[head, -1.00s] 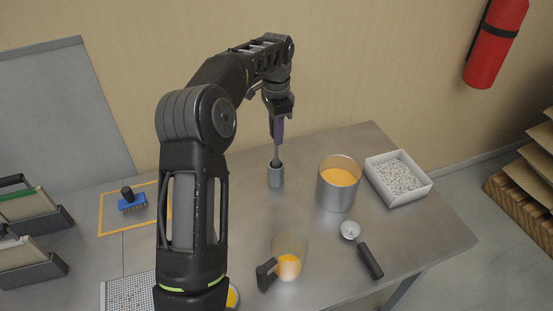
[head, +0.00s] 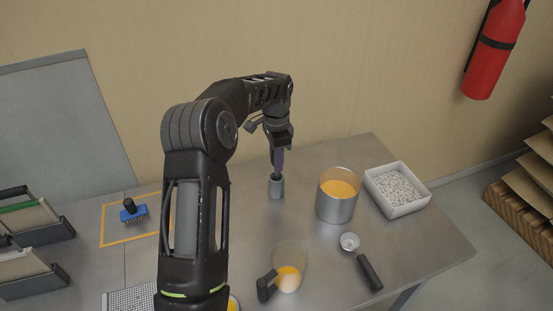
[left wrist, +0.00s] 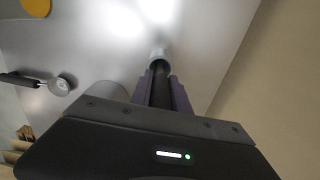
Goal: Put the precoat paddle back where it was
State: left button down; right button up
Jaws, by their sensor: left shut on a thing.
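My left gripper (head: 279,160) points straight down and is shut on the precoat paddle, of which little shows. How deep the paddle sits is hidden. My right gripper is not in view.
A metal pot of orange material (head: 338,195) stands right of the holder, beside a white tray of pale granules (head: 397,190). A round-headed tool with a black handle (head: 368,270) and a clear jug (head: 290,268) lie nearer. A blue brush (head: 132,212) is at left.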

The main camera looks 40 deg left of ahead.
pick_arm(q)
jog(key=shift+f, duration=0.15)
jog(key=c, duration=1.2)
grip_release()
jog(key=shift+c, duration=0.2)
